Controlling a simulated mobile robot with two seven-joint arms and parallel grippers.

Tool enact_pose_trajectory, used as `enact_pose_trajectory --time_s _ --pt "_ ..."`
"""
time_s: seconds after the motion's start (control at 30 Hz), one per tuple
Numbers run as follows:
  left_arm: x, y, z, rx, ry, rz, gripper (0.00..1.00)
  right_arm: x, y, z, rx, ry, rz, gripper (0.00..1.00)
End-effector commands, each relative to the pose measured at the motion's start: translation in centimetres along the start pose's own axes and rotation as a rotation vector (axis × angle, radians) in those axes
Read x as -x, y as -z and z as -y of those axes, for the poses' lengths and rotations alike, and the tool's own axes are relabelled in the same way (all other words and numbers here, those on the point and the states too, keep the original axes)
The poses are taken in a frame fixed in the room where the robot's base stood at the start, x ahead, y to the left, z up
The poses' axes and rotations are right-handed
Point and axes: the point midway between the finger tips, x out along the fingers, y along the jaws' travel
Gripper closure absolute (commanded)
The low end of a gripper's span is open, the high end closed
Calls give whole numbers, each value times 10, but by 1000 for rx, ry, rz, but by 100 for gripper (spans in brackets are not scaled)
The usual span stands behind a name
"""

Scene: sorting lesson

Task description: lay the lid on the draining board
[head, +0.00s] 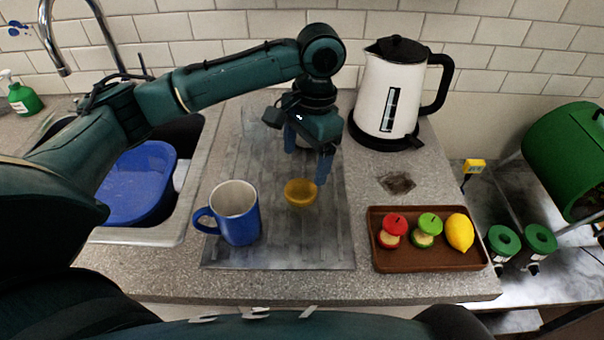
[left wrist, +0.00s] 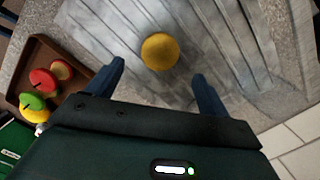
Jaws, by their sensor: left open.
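A small round yellow thing (head: 300,192), the only thing here that could be the lid, sits on the grey ribbed draining board (head: 335,235). In the left wrist view the yellow thing (left wrist: 160,51) shows as a plain disc, just beyond and between the fingertips. My left gripper (head: 307,160) points down over the draining board, behind the yellow thing in the head view. Its blue fingers (left wrist: 159,71) are apart, with nothing held between them. A pale thing shows partly behind the gripper; I cannot tell what it is. My right gripper is not in view.
A blue mug (head: 238,225) stands on the board left of the yellow thing. A white kettle (head: 385,95) stands behind right. A brown tray (head: 425,262) holds two cut toy fruits and a lemon (head: 459,232). The sink with a blue basin (head: 138,185) is left.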

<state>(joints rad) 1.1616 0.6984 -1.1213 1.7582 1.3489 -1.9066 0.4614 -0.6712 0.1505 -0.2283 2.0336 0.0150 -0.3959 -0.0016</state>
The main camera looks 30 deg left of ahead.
Motion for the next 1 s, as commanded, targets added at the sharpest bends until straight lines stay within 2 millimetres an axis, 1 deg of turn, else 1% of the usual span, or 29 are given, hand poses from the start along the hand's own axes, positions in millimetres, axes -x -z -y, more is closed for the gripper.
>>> enact_pose_trajectory --time_s 0.03,0.1,0.2,0.3,0.47,1.0 --pt "11 1 0 0 2 -4 20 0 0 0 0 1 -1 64" --pt "24 1 0 0 0 -2 20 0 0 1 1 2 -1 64" --pt "39 0 0 1 1 -1 20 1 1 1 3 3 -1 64" --pt "48 0 0 2 0 -1 20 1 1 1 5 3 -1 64" --pt "53 0 0 2 0 1 20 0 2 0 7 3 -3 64" --pt "52 0 0 1 0 1 20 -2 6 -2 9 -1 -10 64"
